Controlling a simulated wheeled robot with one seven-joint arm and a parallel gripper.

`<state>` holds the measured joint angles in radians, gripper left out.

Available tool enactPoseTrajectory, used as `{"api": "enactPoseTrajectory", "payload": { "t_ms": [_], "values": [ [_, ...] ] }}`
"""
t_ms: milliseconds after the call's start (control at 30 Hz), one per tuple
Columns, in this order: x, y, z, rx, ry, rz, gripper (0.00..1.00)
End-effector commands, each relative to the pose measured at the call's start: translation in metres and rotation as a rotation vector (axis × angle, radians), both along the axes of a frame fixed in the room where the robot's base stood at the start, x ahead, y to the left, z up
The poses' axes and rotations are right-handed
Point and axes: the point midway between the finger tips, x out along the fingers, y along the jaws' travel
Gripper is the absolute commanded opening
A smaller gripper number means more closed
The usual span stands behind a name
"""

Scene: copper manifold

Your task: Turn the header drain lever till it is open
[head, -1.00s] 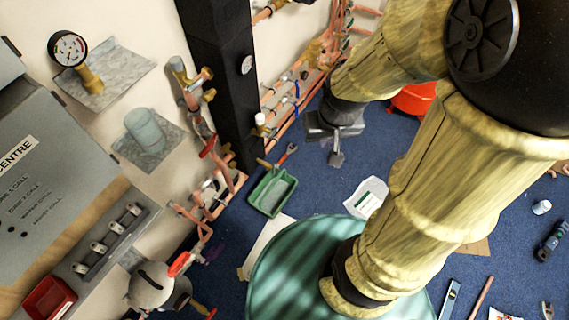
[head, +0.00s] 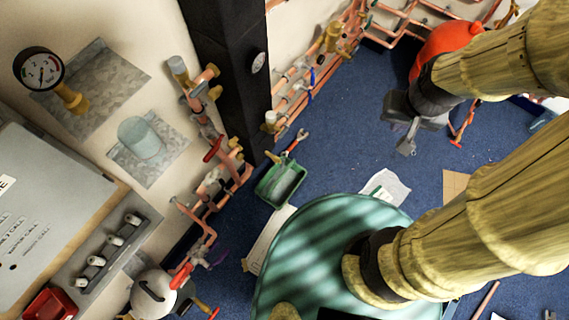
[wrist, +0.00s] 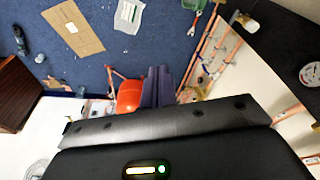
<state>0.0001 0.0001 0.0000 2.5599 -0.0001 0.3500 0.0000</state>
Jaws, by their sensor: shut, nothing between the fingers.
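Copper pipework with several coloured levers runs along the wall, and I cannot tell which lever is the header drain lever. A red lever (head: 213,148) sits on the left pipe run, and another red lever (head: 180,276) is lower, by a round grey vessel. A blue lever (head: 311,76) is on the pipes beyond the dark column. My gripper (head: 406,142) is shut and empty, over the blue floor and well to the right of these levers.
The dark column (head: 228,70) stands between the two pipe runs. A green tray (head: 281,181) lies on the floor near the wall. The red rounded object (head: 446,43) stands behind my gripper, also visible in the wrist view (wrist: 130,96). Blue floor (head: 345,135) between is mostly clear.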

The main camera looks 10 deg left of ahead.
Motion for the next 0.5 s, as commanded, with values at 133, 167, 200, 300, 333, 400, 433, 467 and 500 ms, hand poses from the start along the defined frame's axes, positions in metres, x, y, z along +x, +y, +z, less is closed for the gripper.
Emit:
{"api": "enactPoseTrajectory", "payload": {
  "t_ms": [133,167,200,300,333,400,433,467,500],
  "values": [
    [0.000,0.000,0.000,0.000,0.000,0.000,0.00],
    [0.000,0.000,0.000,0.000,0.000,0.000,0.00],
    [0.000,0.000,0.000,0.000,0.000,0.000,0.00],
    [0.000,0.001,-0.002,-0.001,0.002,0.006,0.00],
    [0.001,0.002,-0.004,-0.003,0.005,0.014,0.00],
    [0.004,0.006,-0.014,-0.013,0.017,0.047,0.00],
    [0.005,0.008,-0.021,-0.021,0.025,0.070,0.00],
    [0.007,0.011,-0.029,-0.029,0.035,0.098,0.00],
    [0.010,0.015,-0.041,-0.044,0.051,0.142,0.00]
  ]
}}
